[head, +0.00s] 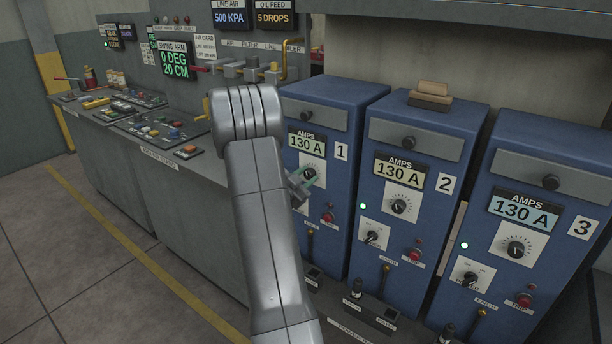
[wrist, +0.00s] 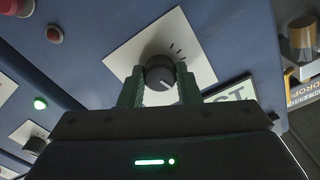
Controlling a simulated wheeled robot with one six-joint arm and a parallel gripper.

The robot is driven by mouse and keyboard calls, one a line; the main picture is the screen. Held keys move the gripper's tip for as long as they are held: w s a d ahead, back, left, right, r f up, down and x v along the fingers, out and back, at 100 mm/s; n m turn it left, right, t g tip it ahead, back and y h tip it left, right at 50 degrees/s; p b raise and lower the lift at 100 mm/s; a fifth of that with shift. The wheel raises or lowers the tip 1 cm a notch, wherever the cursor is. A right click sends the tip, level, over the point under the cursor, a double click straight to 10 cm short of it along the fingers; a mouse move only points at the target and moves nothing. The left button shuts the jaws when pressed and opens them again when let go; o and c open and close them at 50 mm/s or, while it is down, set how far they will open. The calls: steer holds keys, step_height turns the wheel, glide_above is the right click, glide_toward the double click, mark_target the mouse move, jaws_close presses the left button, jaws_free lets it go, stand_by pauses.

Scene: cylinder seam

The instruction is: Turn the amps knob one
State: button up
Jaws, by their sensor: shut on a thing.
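The amps knob one is a dark round knob (wrist: 160,74) on a white plate (wrist: 120,60) in the wrist view. My gripper (wrist: 160,88) has its two green fingers on either side of the knob, shut on it. In the head view my gripper (head: 303,183) is at the front of the blue cabinet marked 1 (head: 335,105), mostly behind my arm, and the knob is largely covered. The amps display above it (head: 307,144) reads 130 A.
Blue cabinets 2 (head: 420,125) and 3 (head: 550,150) stand to the right, each reading 130 A. A red stop button (head: 328,217) sits below and right of knob one. A grey control desk (head: 130,150) stands left, with open floor before it.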

steer(key=shift+f, duration=0.1)
stand_by(0.3)
steer(key=o, duration=1)
steer(key=shift+s+a, duration=0.1)
steer(key=b+v, duration=0.2)
steer(key=v, duration=1.1)
steer(key=shift+s+a, duration=0.2)
steer(key=shift+s, duration=0.05)
steer(key=shift+w, duration=0.1)
